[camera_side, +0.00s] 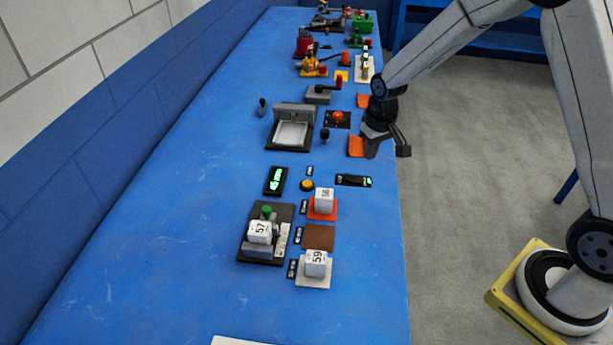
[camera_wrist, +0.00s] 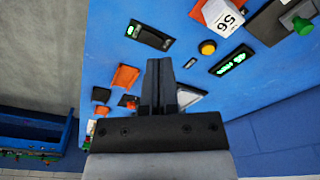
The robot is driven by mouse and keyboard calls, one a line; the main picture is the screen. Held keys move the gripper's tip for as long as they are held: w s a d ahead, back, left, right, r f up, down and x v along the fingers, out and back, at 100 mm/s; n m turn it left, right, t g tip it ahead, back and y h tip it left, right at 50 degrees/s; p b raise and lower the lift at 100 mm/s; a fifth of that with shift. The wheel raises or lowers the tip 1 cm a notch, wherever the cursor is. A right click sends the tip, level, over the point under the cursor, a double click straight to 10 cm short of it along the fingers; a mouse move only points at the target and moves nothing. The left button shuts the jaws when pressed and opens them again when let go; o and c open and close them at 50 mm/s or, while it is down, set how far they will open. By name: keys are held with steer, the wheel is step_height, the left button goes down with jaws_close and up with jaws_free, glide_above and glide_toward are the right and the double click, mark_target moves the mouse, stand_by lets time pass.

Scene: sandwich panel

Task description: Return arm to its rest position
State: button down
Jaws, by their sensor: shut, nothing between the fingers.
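My gripper (camera_side: 387,147) hangs above the right edge of the blue panel table (camera_side: 180,230), near an orange tray (camera_side: 356,146). In the wrist view my gripper (camera_wrist: 158,66) shows from behind with its fingers together and nothing between them. It appears apart from the things on the table, though its exact height cannot be told.
White numbered blocks (camera_side: 316,257) stand on coloured pads and a dark fixture (camera_side: 259,232) in front. A press-like grey unit (camera_side: 291,128) and a red button box (camera_side: 338,118) lie left of my gripper. Open floor (camera_side: 460,200) is to the right.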

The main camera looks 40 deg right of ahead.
steer(key=s+a+r+n, duration=0.1)
steer(key=s+a+r, duration=0.1)
steer(key=s, duration=0.6)
steer(key=s+a+r+t, duration=0.1)
steer(key=s+a+r, duration=0.1)
steer(key=s, duration=0.6)
steer(key=shift+s+a+r+n, duration=0.25)
steer(key=shift+a+r+n, duration=0.15)
steer(key=shift+a, duration=0.25)
